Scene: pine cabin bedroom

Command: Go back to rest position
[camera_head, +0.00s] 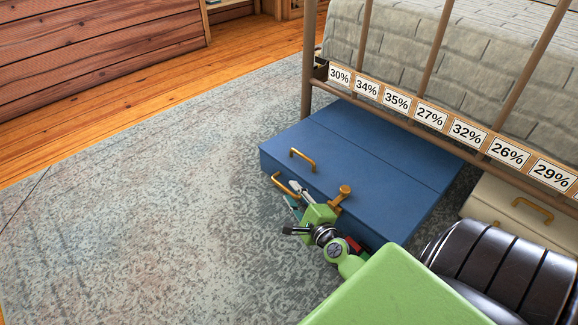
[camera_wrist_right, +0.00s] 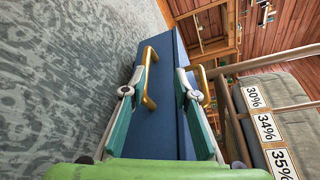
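The right gripper (camera_head: 296,192) is green with teal-lined fingers and is at the front of a blue box (camera_head: 350,150), near its left end. In the wrist view the right gripper (camera_wrist_right: 163,68) has its fingers spread apart. A brass front handle (camera_head: 280,184) is close beside the left finger in the wrist view (camera_wrist_right: 150,82); I cannot tell if they touch. A brass handle on top (camera_head: 302,160) also shows beyond the right finger (camera_wrist_right: 203,86). My left gripper is not in view.
The blue box lies partly under a metal-framed bed (camera_head: 306,60) with percentage labels along its rail. A cream box (camera_head: 520,210) is to the right under the bed. The grey rug (camera_head: 140,200) on the left is clear.

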